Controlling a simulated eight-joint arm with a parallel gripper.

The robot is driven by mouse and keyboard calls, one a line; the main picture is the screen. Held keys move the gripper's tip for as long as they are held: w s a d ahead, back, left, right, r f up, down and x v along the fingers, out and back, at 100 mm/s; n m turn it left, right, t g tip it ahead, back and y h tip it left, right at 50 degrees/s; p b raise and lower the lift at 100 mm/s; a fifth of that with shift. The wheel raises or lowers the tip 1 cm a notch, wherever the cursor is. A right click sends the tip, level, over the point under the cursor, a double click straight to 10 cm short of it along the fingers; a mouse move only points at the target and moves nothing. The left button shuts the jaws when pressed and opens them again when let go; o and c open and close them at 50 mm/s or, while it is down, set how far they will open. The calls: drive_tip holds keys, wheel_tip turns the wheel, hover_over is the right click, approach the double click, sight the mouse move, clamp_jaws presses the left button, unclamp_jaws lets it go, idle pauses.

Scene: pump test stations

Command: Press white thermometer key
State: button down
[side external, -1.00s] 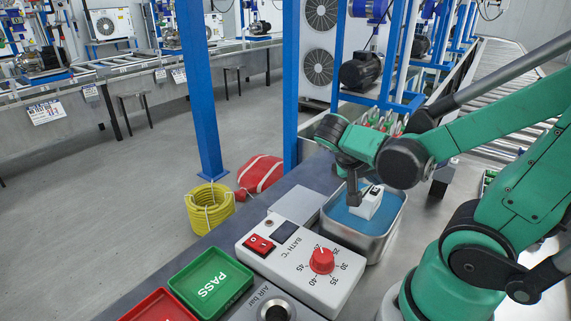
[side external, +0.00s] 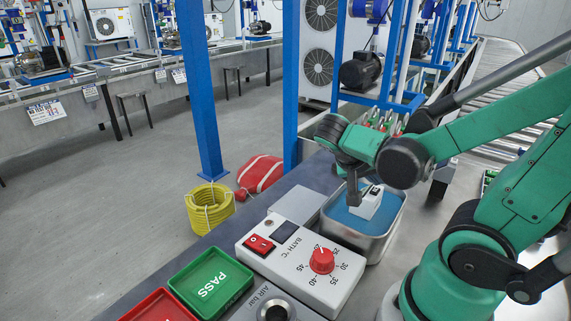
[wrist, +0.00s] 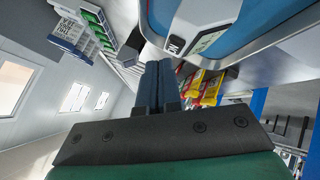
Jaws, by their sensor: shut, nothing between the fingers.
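The white thermometer (side external: 368,203) stands in a metal bath of blue water (side external: 380,240), at the centre right in the side view. A small dark key or display shows on its top. In the wrist view the thermometer (wrist: 208,30) is at the upper right, with a grey display and a dark patch marked with a white letter. My gripper (side external: 353,198) points down just left of the thermometer, its fingers together and empty. In the wrist view the shut fingers (wrist: 157,85) lie below and left of the thermometer. I cannot tell whether they touch it.
A white bath control box (side external: 310,262) with a red knob and red switch stands in front of the bath. A green PASS tray (side external: 211,284) and a red tray (side external: 160,306) lie at the lower left. Several red and green-tipped items stand behind the bath.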

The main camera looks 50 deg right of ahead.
sight(373, 192)
drive_tip(key=shift+f, duration=0.15)
idle(0.5)
drive_tip(key=shift+f, duration=0.4)
idle(0.4)
drive_tip(key=shift+r, duration=0.55)
drive_tip(key=shift+r, duration=3)
